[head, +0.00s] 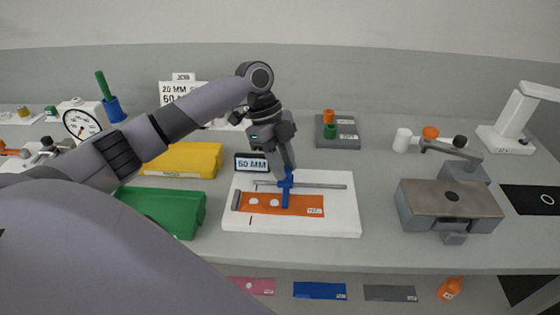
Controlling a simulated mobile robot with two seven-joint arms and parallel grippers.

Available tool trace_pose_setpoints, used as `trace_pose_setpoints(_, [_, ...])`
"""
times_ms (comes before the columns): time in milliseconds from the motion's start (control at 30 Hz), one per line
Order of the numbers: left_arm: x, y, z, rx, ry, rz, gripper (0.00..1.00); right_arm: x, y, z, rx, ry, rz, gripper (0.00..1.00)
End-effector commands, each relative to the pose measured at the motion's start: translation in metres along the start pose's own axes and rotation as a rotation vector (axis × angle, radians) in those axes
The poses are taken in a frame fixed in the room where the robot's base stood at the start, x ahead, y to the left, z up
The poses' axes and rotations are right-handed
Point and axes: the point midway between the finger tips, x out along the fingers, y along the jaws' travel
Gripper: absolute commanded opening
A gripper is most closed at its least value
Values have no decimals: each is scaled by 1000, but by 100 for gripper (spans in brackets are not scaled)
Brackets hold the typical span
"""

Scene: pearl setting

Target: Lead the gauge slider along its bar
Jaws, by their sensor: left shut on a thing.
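The gauge is a grey bar (325,186) lying left to right above a white board (340,220). My left gripper (287,172) points down from above and is shut on the slider's top. The fingertips partly hide the slider's upper end. My right gripper is not in view.
A display reading 50 MM (251,163) stands behind the board. Yellow (190,160) and green (165,210) bins are at the left, partly behind my arm. A grey vise-like stand (448,203) is at the right. Bare table separates it from the board.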

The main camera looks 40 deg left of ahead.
Motion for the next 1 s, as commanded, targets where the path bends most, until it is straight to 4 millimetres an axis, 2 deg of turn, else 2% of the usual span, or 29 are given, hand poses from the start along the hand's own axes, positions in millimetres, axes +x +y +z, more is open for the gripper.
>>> trace_pose_setpoints(200, [9, -24, -34, 1, 7, -1, 0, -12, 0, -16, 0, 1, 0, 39])
trace_pose_setpoints(533, [31, -62, -80, 1, 7, -3, 0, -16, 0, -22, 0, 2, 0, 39])
trace_pose_setpoints(700, [36, -72, -92, 0, 4, -4, 0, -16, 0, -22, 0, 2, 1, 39])
trace_pose_setpoints(1000, [37, -74, -95, 2, 5, -7, 0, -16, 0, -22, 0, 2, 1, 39])
